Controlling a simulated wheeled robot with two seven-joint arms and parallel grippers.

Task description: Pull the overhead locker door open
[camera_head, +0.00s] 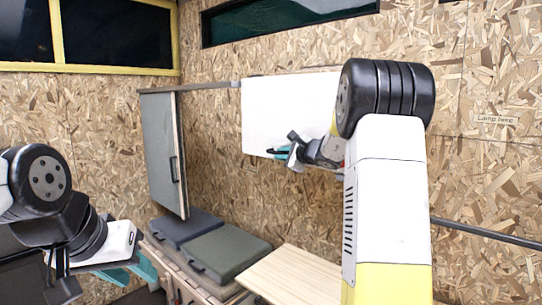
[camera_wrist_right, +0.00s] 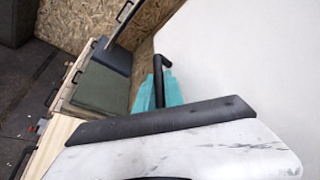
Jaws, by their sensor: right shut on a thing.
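The overhead locker shows as a white panel (camera_head: 285,105) on the chipboard wall in the head view, and its smooth white face fills the right of the wrist view (camera_wrist_right: 250,60). My right arm hides the panel's right part. My left gripper (camera_head: 132,272) is low at the left, empty, with its teal fingers apart.
A grey door panel (camera_head: 163,150) with a dark handle hangs at the left of the locker. Green and blue-grey cushions (camera_head: 224,252) lie on the bench below, beside a pale wooden top (camera_head: 292,277). A dark rail (camera_head: 487,235) runs along the right wall.

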